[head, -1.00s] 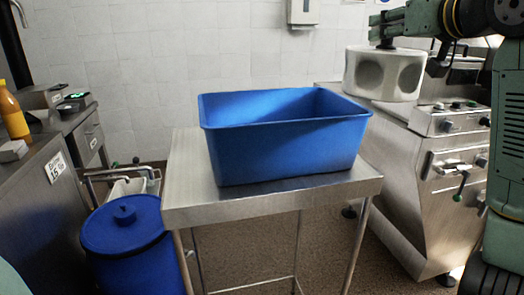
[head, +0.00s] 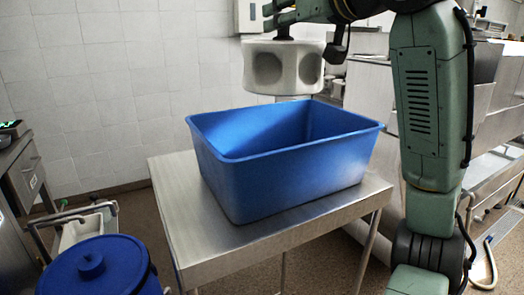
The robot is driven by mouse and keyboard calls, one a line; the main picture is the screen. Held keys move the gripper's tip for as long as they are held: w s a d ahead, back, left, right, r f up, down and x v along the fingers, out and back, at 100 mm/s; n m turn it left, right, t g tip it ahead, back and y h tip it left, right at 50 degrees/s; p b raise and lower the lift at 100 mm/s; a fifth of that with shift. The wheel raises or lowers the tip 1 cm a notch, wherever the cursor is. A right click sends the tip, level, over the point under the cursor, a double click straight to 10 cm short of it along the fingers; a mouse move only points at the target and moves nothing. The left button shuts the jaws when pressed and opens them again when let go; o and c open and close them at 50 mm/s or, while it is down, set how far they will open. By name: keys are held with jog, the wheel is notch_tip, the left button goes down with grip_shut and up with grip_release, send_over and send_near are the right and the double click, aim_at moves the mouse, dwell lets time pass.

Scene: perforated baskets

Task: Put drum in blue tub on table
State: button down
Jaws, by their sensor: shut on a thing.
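The drum (head: 284,68) is a white, rounded, short cylinder with dark round recesses in its side. My gripper (head: 284,30) is shut on the drum's top and holds it in the air, roughly upright. The drum shows above the far rim of the blue tub (head: 290,182), over its middle to right part in the picture. The drum's bottom is a little above the rim and apart from it. The tub is rectangular and open, and its visible inside looks empty; its near floor is hidden by the front wall. It stands on a steel table (head: 250,243).
A blue lidded bin (head: 98,268) stands on the floor at the lower left, near a cart (head: 80,225). A steel counter (head: 20,170) is at the left edge. Steel kitchen equipment (head: 370,90) stands behind my arm at the right.

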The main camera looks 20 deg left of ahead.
jog(key=shift+s+a+r, duration=0.1)
jog(key=shift+s+a, duration=0.05)
jog(key=shift+a, duration=0.25)
notch_tip(320, 180, down, 18)
jog(key=p, duration=0.1)
dwell(0.4)
jog(key=shift+f, duration=0.5)
jog(key=shift+s+f, duration=0.1)
